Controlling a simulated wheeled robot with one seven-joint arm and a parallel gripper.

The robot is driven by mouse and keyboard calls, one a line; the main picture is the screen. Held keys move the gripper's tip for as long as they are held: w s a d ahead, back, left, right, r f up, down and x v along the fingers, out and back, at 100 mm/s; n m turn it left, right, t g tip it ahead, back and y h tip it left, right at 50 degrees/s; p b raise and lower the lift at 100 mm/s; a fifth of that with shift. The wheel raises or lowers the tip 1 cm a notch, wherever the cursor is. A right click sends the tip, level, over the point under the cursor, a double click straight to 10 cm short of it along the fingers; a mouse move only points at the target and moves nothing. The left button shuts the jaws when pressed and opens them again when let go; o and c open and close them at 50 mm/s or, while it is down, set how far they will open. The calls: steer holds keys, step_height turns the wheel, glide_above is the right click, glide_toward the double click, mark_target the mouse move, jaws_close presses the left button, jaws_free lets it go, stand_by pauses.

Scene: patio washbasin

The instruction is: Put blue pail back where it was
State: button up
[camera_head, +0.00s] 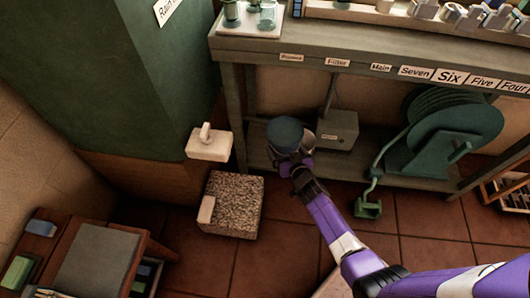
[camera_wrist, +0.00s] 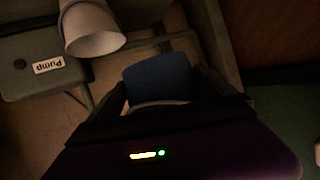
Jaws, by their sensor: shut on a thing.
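The blue pail (camera_head: 285,132) is in my gripper (camera_head: 292,158), in front of the lower shelf of the bench and left of the grey pump box. In the wrist view the blue pail (camera_wrist: 160,76) shows between the two fingers, which are shut on it. Only part of the pail shows; its lower part is hidden by my gripper and wrist. I cannot tell whether the pail touches the shelf.
The pump box (camera_head: 337,130) stands right of the pail. A pale cup-shaped thing (camera_wrist: 92,30) is beside it in the wrist view. A green hose reel (camera_head: 440,130) is farther right. A speckled block (camera_head: 233,205) and a bench leg (camera_head: 236,120) are left.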

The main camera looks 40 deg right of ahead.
steer(key=shift+s+a+f, duration=0.1)
steer(key=shift+a+f, duration=0.3)
steer(key=shift+f, duration=0.2)
steer(key=shift+a, duration=0.15)
steer(key=shift+a+n+y, duration=0.2)
steer(key=shift+n+y, duration=0.1)
steer(key=shift+w+a+r, duration=0.1)
steer(key=shift+w+r, duration=0.05)
steer(key=shift+w, duration=0.05)
